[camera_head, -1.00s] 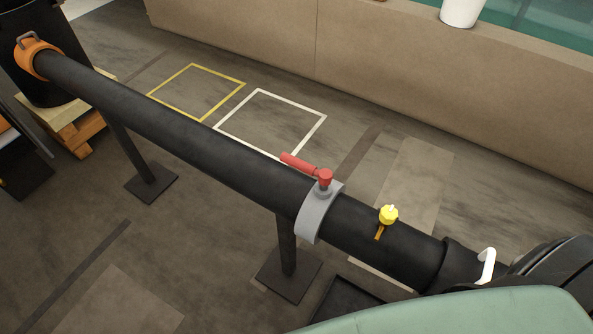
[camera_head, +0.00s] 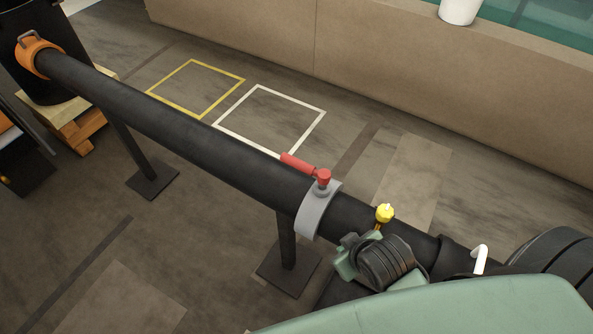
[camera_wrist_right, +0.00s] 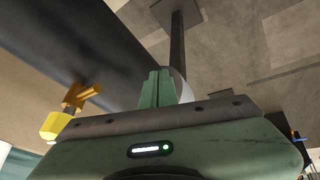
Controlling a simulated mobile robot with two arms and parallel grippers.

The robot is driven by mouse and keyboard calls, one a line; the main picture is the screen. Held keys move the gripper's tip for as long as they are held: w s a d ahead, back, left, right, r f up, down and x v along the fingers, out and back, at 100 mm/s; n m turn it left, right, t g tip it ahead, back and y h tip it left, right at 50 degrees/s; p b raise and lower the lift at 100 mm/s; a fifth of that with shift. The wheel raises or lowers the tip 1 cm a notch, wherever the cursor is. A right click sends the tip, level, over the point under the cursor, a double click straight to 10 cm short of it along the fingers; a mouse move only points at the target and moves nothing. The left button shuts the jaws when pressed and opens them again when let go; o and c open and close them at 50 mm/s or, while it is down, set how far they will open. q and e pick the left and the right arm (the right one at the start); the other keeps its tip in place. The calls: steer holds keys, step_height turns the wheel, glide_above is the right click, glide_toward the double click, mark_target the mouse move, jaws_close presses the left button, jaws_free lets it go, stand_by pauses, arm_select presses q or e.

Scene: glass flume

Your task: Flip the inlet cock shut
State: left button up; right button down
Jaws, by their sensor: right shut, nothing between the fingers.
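The inlet cock shows in the head view as a red lever (camera_head: 299,164) with a red hub (camera_head: 323,176), on a grey collar (camera_head: 318,211) around the black pipe (camera_head: 190,131). The lever lies roughly along the pipe, pointing up and left. My right gripper (camera_head: 346,258) is at the near side of the pipe, below and right of the collar, apart from the lever. In the right wrist view its green fingers (camera_wrist_right: 158,88) are together and empty, with a pale curved edge, likely the collar, behind them. The lever is not visible there. My left gripper is not in view.
A yellow knob (camera_head: 384,213) on an orange stem sits on the pipe right of the collar; it also shows in the right wrist view (camera_wrist_right: 56,126). A black support post (camera_head: 287,240) stands under the pipe. A white handle (camera_head: 480,259) is further right.

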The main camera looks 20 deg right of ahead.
steer(key=w+r+n+t, duration=0.1)
steer(key=w+d+r+t, duration=0.1)
steer(key=w, duration=0.1)
steer(key=w+d+r+n+t, duration=0.1)
steer(key=shift+w+d+r+n+h, duration=0.15)
steer(key=shift+w+n+h, duration=0.15)
steer(key=shift+w, duration=0.1)
steer(key=w+r+n+t, duration=0.1)
steer(key=w+n+t, duration=0.1)
steer(key=w+r+n+t, duration=0.1)
steer(key=shift+w+d+r+n+t, duration=0.1)
steer(key=shift+w+r+n+t, duration=0.1)
steer(key=shift+w+n+t, duration=0.2)
steer(key=s+a+r+n+t+y, duration=0.1)
steer(key=a+r+n+t+y, duration=0.2)
steer(key=a+n+y, duration=0.3)
steer(key=r+n+y, duration=0.1)
steer(key=n+y, duration=0.1)
steer(key=n, duration=0.3)
steer(key=shift+a+t, duration=0.3)
steer(key=shift+a, duration=0.1)
steer(key=shift+s+r, duration=0.1)
